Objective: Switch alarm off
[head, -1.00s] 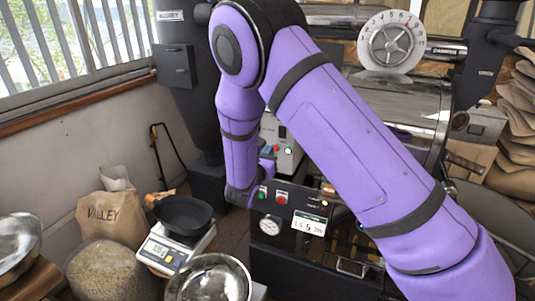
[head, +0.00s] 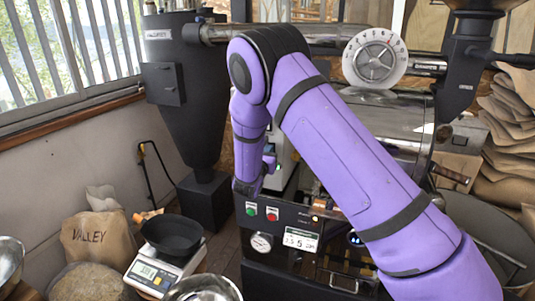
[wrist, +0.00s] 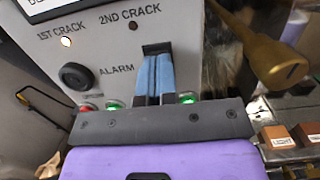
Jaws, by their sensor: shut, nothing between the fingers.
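The wrist view shows a grey control panel (wrist: 50,60) close up. It carries the word ALARM, a black knob (wrist: 76,77) left of that word, and the labels 1ST CRACK and 2ND CRACK. The lamp (wrist: 66,42) under 1ST CRACK is lit; the one under 2ND CRACK is dark. My gripper (wrist: 154,58) is shut and empty, its blue-lined fingers pointing at the panel right of ALARM. I cannot tell if they touch it; any alarm switch behind them is hidden. In the head view the grey box (head: 281,165) is partly hidden by my arm.
A brass-coloured handle (wrist: 262,50) projects at right, close to my gripper. In the head view, the roaster's black front panel (head: 330,222) stands below my arm and a dial (head: 375,60) above it.

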